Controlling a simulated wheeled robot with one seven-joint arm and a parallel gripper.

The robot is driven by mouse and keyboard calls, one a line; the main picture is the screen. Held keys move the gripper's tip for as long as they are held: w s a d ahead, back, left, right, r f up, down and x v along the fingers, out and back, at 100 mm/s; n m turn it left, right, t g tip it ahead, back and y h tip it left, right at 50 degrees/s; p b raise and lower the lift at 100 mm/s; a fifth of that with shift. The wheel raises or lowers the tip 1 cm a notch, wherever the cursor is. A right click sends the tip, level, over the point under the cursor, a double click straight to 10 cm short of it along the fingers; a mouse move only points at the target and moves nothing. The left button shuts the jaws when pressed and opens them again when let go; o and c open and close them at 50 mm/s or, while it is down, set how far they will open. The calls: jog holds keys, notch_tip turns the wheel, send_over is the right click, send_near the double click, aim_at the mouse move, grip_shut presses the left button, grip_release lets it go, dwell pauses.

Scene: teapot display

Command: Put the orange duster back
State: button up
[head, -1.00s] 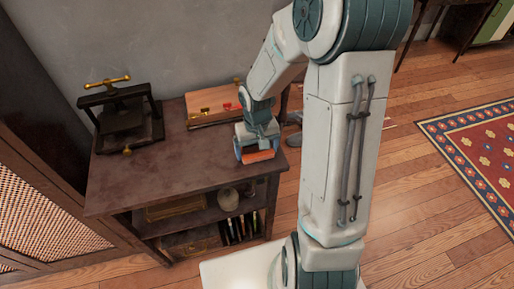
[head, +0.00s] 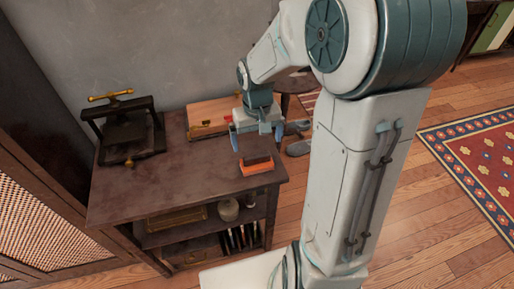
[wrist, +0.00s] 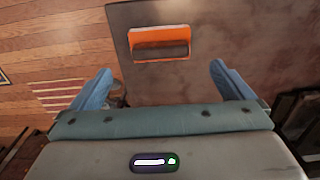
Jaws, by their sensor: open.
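The orange duster (head: 256,169), with a dark upper part, rests on the wooden cabinet top (head: 150,195) near its right edge. It also shows in the wrist view (wrist: 160,37), ahead of the fingers. My gripper (head: 256,138) is open and empty, raised above and behind the duster, and apart from it. In the wrist view the two blue fingers of my gripper (wrist: 160,88) stand wide apart with nothing between them.
A black press with a brass handle (head: 125,125) stands at the cabinet's back left. A wooden box (head: 208,110) lies at the back, near my gripper. The cabinet's front shelves hold a round jar (head: 228,209) and books. The middle of the top is clear.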

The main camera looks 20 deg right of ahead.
jog(key=shift+r, duration=0.9)
jog(key=s+r+t, duration=0.2)
jog(key=s+r, duration=0.5)
jog(key=s, duration=0.6)
jog(key=shift+s+a, duration=0.15)
jog(key=shift+s, duration=0.1)
jog(key=shift+t, duration=0.4)
jog(key=p+v, duration=0.2)
jog(key=w+p+v, duration=0.1)
jog(key=p+v, duration=0.1)
jog(key=shift+r, duration=0.35)
